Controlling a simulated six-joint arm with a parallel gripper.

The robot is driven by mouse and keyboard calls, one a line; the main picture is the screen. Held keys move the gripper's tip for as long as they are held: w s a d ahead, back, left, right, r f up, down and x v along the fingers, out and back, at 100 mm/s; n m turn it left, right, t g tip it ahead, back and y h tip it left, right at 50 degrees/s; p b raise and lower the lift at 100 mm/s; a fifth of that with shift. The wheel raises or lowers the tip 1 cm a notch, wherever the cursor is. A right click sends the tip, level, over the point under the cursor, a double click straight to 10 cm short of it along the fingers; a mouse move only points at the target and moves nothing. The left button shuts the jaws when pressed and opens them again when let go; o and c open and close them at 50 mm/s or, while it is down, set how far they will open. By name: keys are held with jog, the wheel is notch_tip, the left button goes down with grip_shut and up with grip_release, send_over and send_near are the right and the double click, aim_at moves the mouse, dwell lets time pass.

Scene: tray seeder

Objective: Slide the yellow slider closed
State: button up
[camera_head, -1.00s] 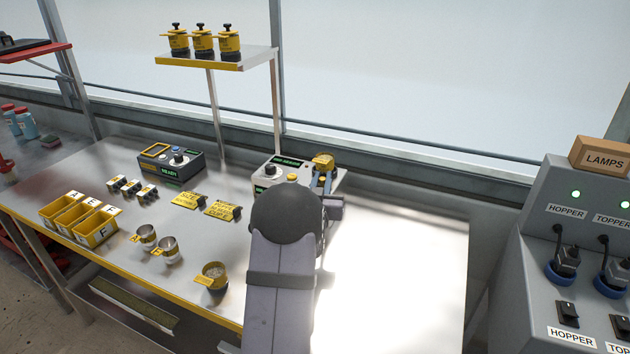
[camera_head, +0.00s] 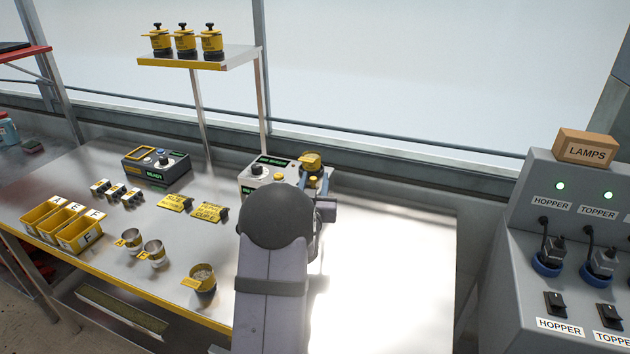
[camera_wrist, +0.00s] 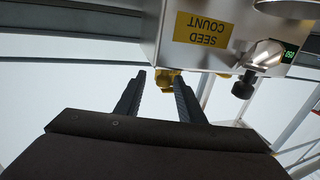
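In the wrist view, a small yellow part (camera_wrist: 165,77) sticks out from the lower edge of the pale machine, which bears a yellow SEED COUNT label (camera_wrist: 203,29). I take this part to be the yellow slider, but cannot tell how far it is slid. My gripper (camera_wrist: 156,77) is open. Its two dark fingers are apart, with the yellow part at their tips and nearer the right finger. I cannot tell whether they touch. In the head view, the seeder machine (camera_head: 257,171) stands at the table's back, with a yellow cup (camera_head: 310,160); my arm hides much of this area.
A grey control box (camera_head: 140,166), yellow bins (camera_head: 81,238), metal cups and yellow tags (camera_head: 174,203) lie to the left. A shelf (camera_head: 225,58) with yellow pots stands behind. The table (camera_head: 400,250) is clear on the right, before a lamp panel (camera_head: 530,285).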

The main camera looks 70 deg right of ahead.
jog(key=b+v, duration=0.1)
jog(key=v, duration=0.5)
jog(key=shift+a, duration=0.2)
jog(key=shift+s, duration=0.1)
jog(key=w+a+f+n+y+p, duration=0.1)
jog(key=w+a+n+y+p, duration=0.2)
jog(key=a, duration=0.7)
jog(key=w+a+f+n+y+p, duration=0.1)
jog(key=w+a+n+y+p, duration=0.1)
jog(key=w+a+y, duration=0.55)
jog(key=w+a+f+n+y+p, duration=0.2)
jog(key=a+n, duration=0.1)
jog(key=a, duration=0.8)
jog(key=a+f+n+g+y+b, duration=0.15)
jog(key=a+f, duration=0.25)
jog(key=a, duration=0.5)
jog(key=a+f+n+y+b, duration=0.3)
jog(key=a+f, duration=0.1)
jog(key=a, duration=0.4)
jog(key=s+a+f+n+g+b, duration=0.35)
jog(key=s+a, duration=0.25)
jog(key=a, duration=0.4)
notch_tip(320, 180, up, 12)
jog(key=m+p, duration=0.1)
jog(key=p, duration=1.2)
jog(key=shift+w, duration=0.2)
